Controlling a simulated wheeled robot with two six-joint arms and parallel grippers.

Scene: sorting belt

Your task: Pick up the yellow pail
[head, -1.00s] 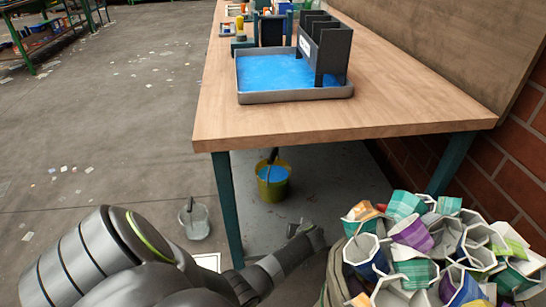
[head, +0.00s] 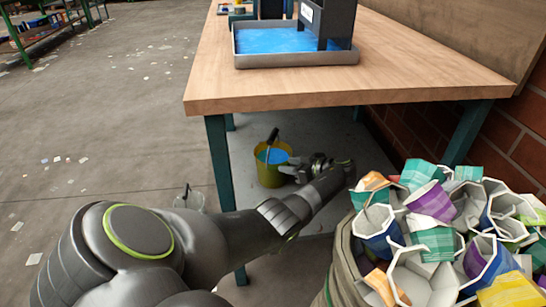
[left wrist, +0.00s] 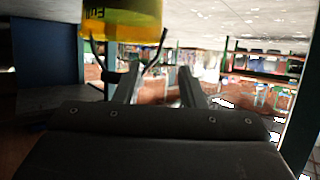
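The yellow pail (head: 268,174) stands upright on the floor under the table, with blue contents and its dark handle raised. My left gripper (head: 297,167) is just right of the pail, close to its side; I cannot tell whether it touches. In the left wrist view, the yellow pail (left wrist: 122,18) appears inverted at the top edge, partly cut off, with its handle reaching down near the fingers. My left gripper (left wrist: 160,80) shows two separated fingers with nothing between them. My right gripper is not in view.
The wooden table (head: 300,88) is above the pail, on teal legs (head: 220,165). A blue-filled tray (head: 295,62) is on top. A container of crumpled cups (head: 345,255) is at the right. A translucent bucket (head: 188,199) is partly hidden behind my arm. Floor at left is mostly clear.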

